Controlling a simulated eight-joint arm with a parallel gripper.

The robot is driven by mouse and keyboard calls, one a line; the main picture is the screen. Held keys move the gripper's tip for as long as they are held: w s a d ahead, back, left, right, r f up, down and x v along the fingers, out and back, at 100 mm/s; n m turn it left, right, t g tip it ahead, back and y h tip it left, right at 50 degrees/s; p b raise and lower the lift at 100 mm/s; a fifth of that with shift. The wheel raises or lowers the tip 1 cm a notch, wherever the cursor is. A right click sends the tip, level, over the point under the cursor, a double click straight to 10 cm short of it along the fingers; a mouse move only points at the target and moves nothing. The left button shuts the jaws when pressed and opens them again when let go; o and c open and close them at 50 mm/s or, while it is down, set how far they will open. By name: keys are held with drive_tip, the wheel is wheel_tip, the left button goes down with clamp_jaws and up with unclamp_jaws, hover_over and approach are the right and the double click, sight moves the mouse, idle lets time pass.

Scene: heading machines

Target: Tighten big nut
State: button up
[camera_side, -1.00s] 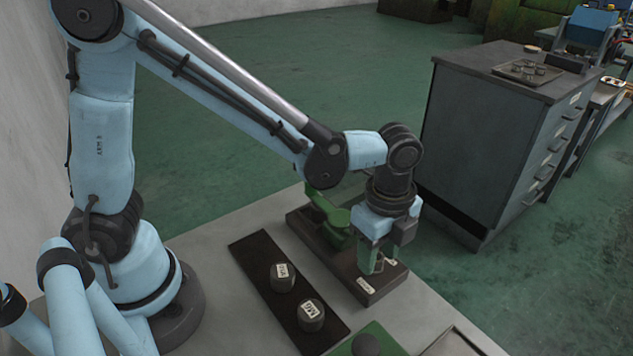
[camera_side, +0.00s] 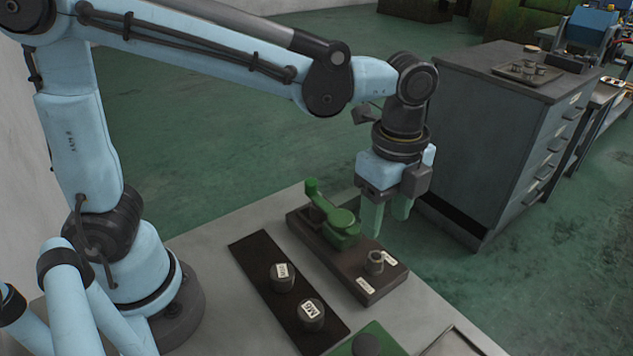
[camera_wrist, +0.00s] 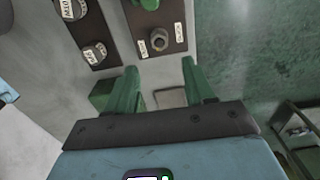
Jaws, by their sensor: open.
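A grey round part with a hole in its top, seemingly the nut (camera_side: 375,262), stands upright on the right end of a brown block (camera_side: 352,282). It also shows in the wrist view (camera_wrist: 159,40), between two small white labels. I cannot tell whether it is fully seated. My gripper (camera_side: 390,227) points down above that end of the block. Its two green fingers are spread and empty, apart from the nut. The wrist view shows the open fingers (camera_wrist: 160,66) with nothing between them.
A green lever-like fixture (camera_side: 340,225) stands on the block's left part. A dark strip (camera_side: 258,248) beside it holds two labelled dark cylinders (camera_side: 283,278) (camera_side: 311,315). A green pad with a dark knob (camera_side: 366,345) lies in front. A grey drawer cabinet (camera_side: 490,150) stands behind on the right.

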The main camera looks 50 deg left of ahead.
drive_tip(key=shift+r, duration=1.7)
drive_tip(key=s+a+f+n+t, duration=0.1)
drive_tip(key=s+a+n+t, duration=0.1)
drive_tip(key=a+n, duration=0.6)
drive_tip(key=s+a+f+n+t, duration=0.1)
drive_tip(key=s+a+n+t, duration=0.1)
drive_tip(key=a+n+t, duration=0.3)
drive_tip(key=shift+a+f+n, duration=0.4)
drive_tip(key=shift+a+n, duration=1.05)
drive_tip(key=shift+n, duration=1.15)
